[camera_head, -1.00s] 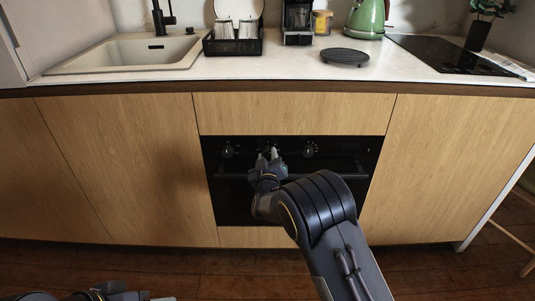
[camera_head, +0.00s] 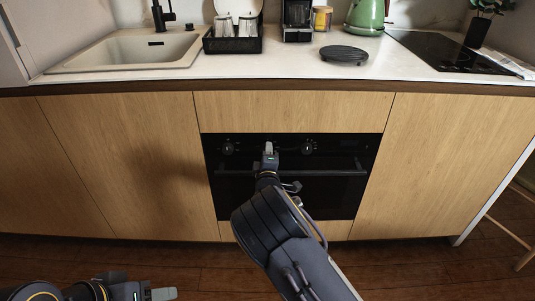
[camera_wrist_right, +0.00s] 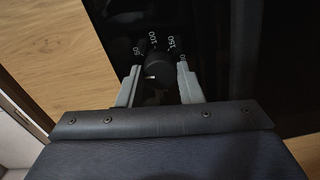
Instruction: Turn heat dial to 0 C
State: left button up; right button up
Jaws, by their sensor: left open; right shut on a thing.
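The heat dial (camera_wrist_right: 158,70) is a dark round knob on the black oven panel, with 50, 100 and 150 printed around it in the right wrist view. A small pale mark shows on its lower left side. My right gripper (camera_head: 269,149) is at the middle of the oven's knob row and hides that dial in the head view. In the right wrist view, the right gripper's fingers (camera_wrist_right: 158,84) are on both sides of the dial, shut on it. My left gripper (camera_head: 161,293) is open and empty, low at the bottom left of the head view.
Two other knobs sit on the oven (camera_head: 345,188), a left knob (camera_head: 227,149) and a right knob (camera_head: 307,147). The oven handle (camera_head: 340,173) runs below them. Wooden cabinet fronts flank the oven. The counter (camera_head: 290,68) above holds a rack, kettle and trivet.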

jog(key=shift+f+n, duration=0.1)
jog(key=shift+n, duration=0.7)
jog(key=o, duration=1)
jog(key=s+p, duration=0.1)
jog(key=s, duration=0.6)
jog(key=shift+s, duration=0.4)
